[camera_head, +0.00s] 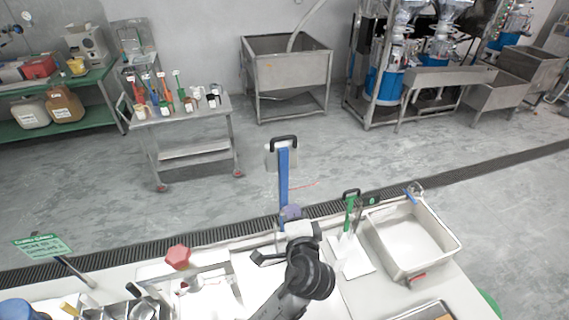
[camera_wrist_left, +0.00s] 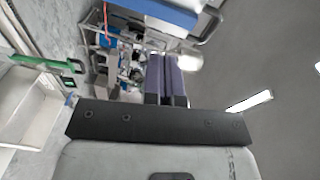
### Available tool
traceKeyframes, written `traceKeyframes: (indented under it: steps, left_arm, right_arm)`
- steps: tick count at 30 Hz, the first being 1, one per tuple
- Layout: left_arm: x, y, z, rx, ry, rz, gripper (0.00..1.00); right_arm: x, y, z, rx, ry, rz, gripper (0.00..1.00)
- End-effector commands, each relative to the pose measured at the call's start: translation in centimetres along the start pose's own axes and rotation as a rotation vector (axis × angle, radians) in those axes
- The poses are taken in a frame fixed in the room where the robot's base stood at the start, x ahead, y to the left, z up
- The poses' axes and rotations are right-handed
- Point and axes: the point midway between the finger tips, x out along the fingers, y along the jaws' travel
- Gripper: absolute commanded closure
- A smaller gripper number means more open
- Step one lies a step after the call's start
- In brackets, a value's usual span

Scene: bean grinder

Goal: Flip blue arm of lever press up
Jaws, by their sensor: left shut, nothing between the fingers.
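The lever press's blue arm (camera_head: 284,175) stands nearly upright at the far edge of the worktable, with a black handle (camera_head: 284,140) at its top. My left gripper (camera_head: 291,211) is at the lower part of the blue arm and hides the base of the press. Its purple fingers (camera_wrist_left: 164,78) are together and empty in the left wrist view. A blue bar (camera_wrist_left: 165,12), apparently the same arm, crosses the top of that view, apart from the fingertips. My right gripper is not in view.
A green-armed press (camera_head: 349,215) stands right of the blue one, beside a steel basin (camera_head: 454,243). A red knob (camera_head: 178,256) on a metal frame is to the left. A cart (camera_head: 190,125) with several small tools stands beyond the table. Open floor lies behind the blue arm.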

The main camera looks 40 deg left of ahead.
Motion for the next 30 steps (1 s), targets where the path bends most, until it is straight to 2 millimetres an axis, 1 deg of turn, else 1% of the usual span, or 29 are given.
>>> traceKeyframes:
  steps: [1,3,6,11,14,24,30]
  left_arm:
    - [0.3,-0.8,-1.0,0.026,-0.016,-0.068,1.00]
    - [0.4,-2.5,-1.9,0.064,-0.039,-0.143,1.00]
    - [0.4,-4.4,-2.7,0.105,-0.068,-0.219,1.00]
    - [0.9,-6.1,-3.2,0.134,-0.092,-0.272,1.00]
    - [2.1,-6.7,-3.2,0.139,-0.096,-0.279,1.00]
    - [8.2,-8.5,-2.6,0.137,-0.096,-0.276,1.00]
    - [11.1,-9.3,-2.5,0.137,-0.094,-0.275,1.00]
  right_arm:
    - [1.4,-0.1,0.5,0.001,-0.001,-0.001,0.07]
    - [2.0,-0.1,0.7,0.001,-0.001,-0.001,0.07]
    - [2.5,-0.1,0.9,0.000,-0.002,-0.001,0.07]
    - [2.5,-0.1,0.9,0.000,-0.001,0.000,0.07]
    - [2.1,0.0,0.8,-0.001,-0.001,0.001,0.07]
    - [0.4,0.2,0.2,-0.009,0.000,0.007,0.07]
    - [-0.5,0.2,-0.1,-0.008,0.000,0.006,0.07]
